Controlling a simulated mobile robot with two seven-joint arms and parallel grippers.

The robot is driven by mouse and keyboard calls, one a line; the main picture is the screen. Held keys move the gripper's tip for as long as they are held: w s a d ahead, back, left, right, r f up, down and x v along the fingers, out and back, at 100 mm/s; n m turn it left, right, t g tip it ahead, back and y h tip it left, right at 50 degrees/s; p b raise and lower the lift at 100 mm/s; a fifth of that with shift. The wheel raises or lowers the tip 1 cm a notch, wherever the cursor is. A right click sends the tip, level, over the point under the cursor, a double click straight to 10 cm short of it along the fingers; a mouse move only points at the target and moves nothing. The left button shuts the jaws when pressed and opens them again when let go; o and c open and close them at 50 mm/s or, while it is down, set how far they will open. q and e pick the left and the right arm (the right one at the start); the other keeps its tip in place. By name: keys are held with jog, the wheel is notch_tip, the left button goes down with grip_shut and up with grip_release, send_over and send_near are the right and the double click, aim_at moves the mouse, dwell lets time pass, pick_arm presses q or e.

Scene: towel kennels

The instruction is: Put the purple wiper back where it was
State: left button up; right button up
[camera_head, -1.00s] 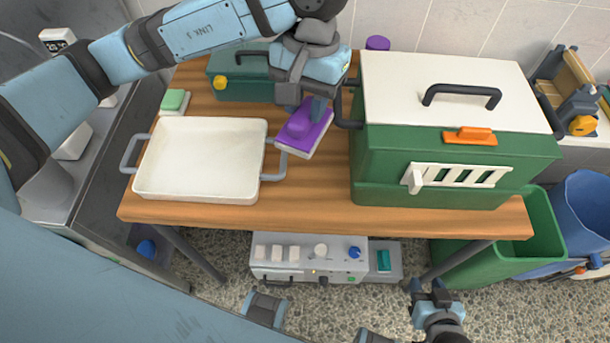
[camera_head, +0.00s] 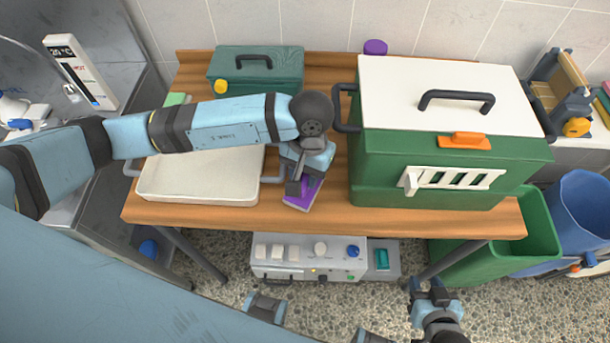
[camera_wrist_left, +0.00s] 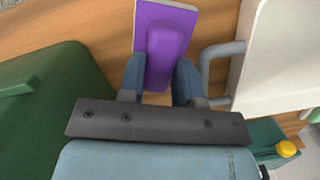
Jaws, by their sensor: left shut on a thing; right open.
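The purple wiper (camera_head: 301,194) is at the front part of the wooden table (camera_head: 320,215), between the white tray and the green kennel. My left gripper (camera_head: 304,184) is shut on it from above and hides most of it. In the left wrist view the wiper (camera_wrist_left: 166,45) shows a flat purple plate with a raised purple grip, and the fingers (camera_wrist_left: 160,85) are on both sides of that grip. I cannot tell whether the wiper touches the table. My right gripper (camera_head: 433,290) is open and empty, low in front of the table.
The white tray (camera_head: 200,180) with grey handles is left of the wiper. The green kennel (camera_head: 450,165) with a white lid stands close on the right. A small green box (camera_head: 256,68) and a purple cylinder (camera_head: 375,47) are at the back. My left arm spans above the tray.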

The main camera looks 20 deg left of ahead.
pick_arm(q)
notch_tip(320, 180, down, 2)
jog(key=shift+f, duration=0.1)
jog(key=o, duration=0.4)
jog(key=shift+f, duration=0.1)
jog(key=o, duration=0.5)
jog(key=shift+c, duration=0.2)
jog(key=shift+r, duration=0.2)
